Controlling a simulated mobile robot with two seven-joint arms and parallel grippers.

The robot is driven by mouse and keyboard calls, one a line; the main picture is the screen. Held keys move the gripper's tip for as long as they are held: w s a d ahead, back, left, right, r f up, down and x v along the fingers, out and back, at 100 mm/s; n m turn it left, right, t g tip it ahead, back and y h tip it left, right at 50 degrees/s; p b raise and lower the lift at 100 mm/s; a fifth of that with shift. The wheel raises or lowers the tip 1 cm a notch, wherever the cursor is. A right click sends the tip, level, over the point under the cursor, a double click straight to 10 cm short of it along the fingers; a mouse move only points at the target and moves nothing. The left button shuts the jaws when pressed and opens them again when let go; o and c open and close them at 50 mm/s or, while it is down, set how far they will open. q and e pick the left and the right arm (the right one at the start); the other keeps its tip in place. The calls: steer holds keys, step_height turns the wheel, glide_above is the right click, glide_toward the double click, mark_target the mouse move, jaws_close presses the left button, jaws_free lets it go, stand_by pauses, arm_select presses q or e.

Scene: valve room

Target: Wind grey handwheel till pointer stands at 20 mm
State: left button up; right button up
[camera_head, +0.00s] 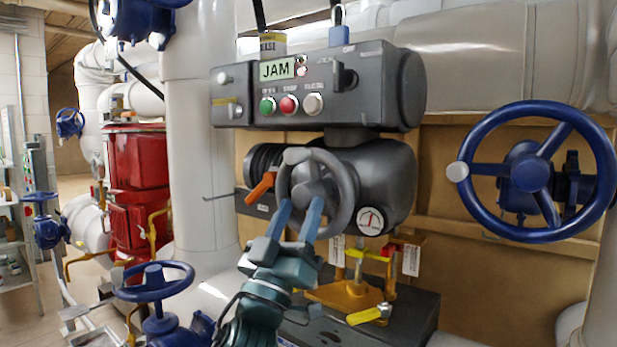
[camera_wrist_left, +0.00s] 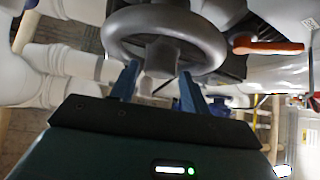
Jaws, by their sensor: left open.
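The grey handwheel (camera_head: 344,190) sits on the front of a dark grey actuator (camera_head: 385,165), with a pale knob (camera_head: 297,156) at its upper left rim. My left gripper (camera_head: 297,214) is open at the wheel's lower part, its blue fingers apart. In the left wrist view the handwheel (camera_wrist_left: 205,38) is just beyond the fingertips of my left gripper (camera_wrist_left: 160,82); I cannot tell whether they touch it. A round white dial (camera_head: 371,221) with a red mark is at the lower right of the actuator; its reading is too small to tell. My right gripper is not in view.
An orange lever (camera_head: 261,188) is close left of the wheel, also in the wrist view (camera_wrist_left: 268,46). Above is a control box with a "JAM" display (camera_head: 277,69) and buttons. A yellow-handled valve (camera_head: 369,315) is below. A large blue handwheel (camera_head: 463,172) is at right.

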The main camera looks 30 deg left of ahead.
mark_target(311, 181)
arm_select(q)
steer(key=p+x, duration=0.1)
steer(key=x, duration=0.4)
steer(key=shift+w, duration=0.1)
jaws_close()
stand_by(0.4)
